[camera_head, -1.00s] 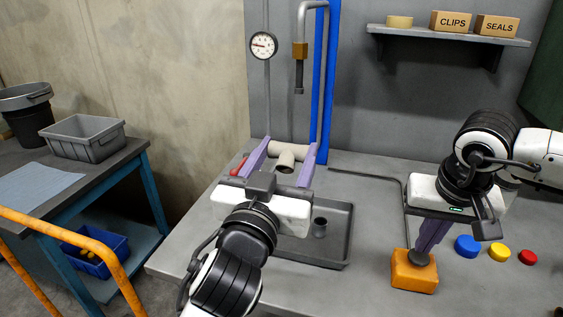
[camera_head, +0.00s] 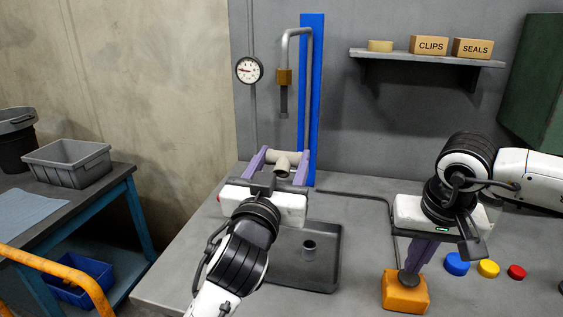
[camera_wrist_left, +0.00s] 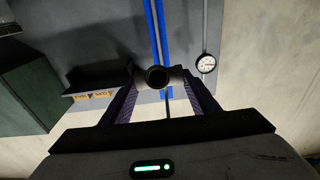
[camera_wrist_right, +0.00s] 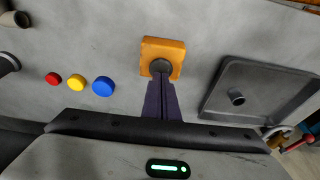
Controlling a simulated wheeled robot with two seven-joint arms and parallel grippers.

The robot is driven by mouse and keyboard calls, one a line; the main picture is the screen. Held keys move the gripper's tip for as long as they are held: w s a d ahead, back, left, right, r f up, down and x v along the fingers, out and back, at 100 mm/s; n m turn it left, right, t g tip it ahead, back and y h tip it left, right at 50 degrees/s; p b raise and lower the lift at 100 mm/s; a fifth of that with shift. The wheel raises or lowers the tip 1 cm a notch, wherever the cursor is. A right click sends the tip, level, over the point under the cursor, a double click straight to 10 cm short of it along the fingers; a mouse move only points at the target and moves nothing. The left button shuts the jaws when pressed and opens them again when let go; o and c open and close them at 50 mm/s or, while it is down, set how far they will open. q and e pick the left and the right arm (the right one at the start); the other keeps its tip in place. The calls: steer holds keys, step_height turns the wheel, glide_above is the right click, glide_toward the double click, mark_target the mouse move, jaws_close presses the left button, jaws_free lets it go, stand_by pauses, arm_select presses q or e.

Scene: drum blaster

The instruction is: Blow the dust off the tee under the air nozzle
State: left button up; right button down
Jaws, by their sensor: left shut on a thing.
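The tee (camera_head: 283,164), a beige pipe piece, is between the fingers of my left gripper (camera_head: 280,163), which is shut on it. One opening faces the left wrist camera (camera_wrist_left: 158,78). The air nozzle (camera_head: 285,80), a brass block with a dark tip on a bent grey pipe, hangs above the tee with a gap between them. My right gripper (camera_head: 412,268) is shut and points down at the dark round button (camera_wrist_right: 161,66) on an orange box (camera_head: 405,293). Its fingertips are at the button; I cannot tell if it is pressed. Dust on the tee is too small to make out.
A dark tray (camera_head: 328,278) with a short grey peg (camera_head: 309,248) lies on the bench. Blue (camera_head: 457,263), yellow (camera_head: 488,268) and red (camera_head: 516,271) discs lie right of the orange box. A gauge (camera_head: 249,70) and a shelf (camera_head: 428,58) are on the wall.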

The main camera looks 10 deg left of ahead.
mark_target(284, 155)
arm_select(q)
steer(key=shift+r, duration=0.1)
arm_select(e)
steer(key=shift+s+x, duration=0.25)
steer(key=shift+x, duration=0.7)
stand_by(3.2)
steer(key=shift+w+r+v, duration=0.1)
steer(key=shift+w+v, duration=0.2)
steer(key=shift+v, duration=0.85)
steer(key=shift+w+r+v, duration=0.1)
steer(key=shift+w+v, duration=0.15)
steer(key=shift+v, duration=0.9)
steer(key=shift+w+v, duration=0.3)
steer(key=shift+v, duration=0.8)
arm_select(q)
steer(key=shift+s, duration=0.15)
steer(key=shift+s+p, duration=0.35)
steer(key=shift+s, duration=4.55)
arm_select(e)
steer(key=shift+r, duration=0.45)
